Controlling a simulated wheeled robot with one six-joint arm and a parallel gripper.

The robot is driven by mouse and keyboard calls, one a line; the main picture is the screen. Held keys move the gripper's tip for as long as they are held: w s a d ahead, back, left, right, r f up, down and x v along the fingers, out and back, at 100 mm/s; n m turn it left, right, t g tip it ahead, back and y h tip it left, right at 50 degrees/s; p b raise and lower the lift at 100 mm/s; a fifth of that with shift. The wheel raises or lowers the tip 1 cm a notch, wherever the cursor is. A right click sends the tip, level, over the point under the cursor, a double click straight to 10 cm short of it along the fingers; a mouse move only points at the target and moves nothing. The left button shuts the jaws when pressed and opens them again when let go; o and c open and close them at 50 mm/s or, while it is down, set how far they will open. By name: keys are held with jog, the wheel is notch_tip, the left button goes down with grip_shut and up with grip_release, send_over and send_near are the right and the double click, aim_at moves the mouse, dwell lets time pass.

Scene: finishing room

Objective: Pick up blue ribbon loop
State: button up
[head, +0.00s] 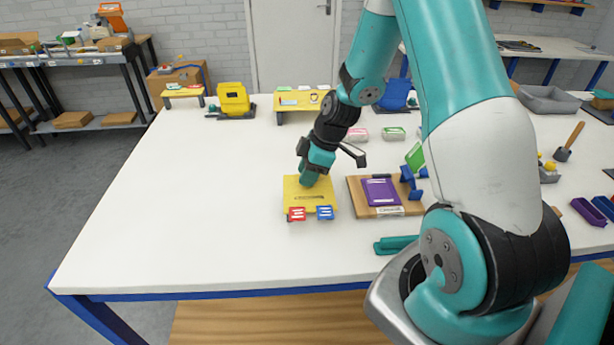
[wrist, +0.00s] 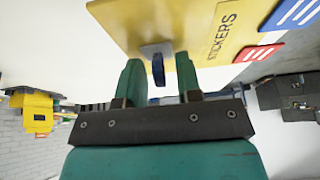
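The blue ribbon loop (wrist: 158,70) shows in the wrist view as a small dark blue ring. It stands out from a light grey patch on the yellow board marked STICKERS (wrist: 190,30). My gripper (wrist: 159,76) is open, with one teal finger on each side of the loop. A gap shows between the loop and each finger. In the head view my gripper (head: 309,178) is over the back part of the yellow board (head: 298,194) and hides the loop.
Red (head: 296,214) and blue (head: 325,212) labelled pieces are at the board's front edge. A wooden board with a purple panel (head: 381,191) lies to its right, next to a blue stand (head: 410,183). The white table (head: 180,215) is clear to the left.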

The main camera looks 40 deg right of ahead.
jog(key=c, duration=0.4)
jog(key=shift+r, duration=0.1)
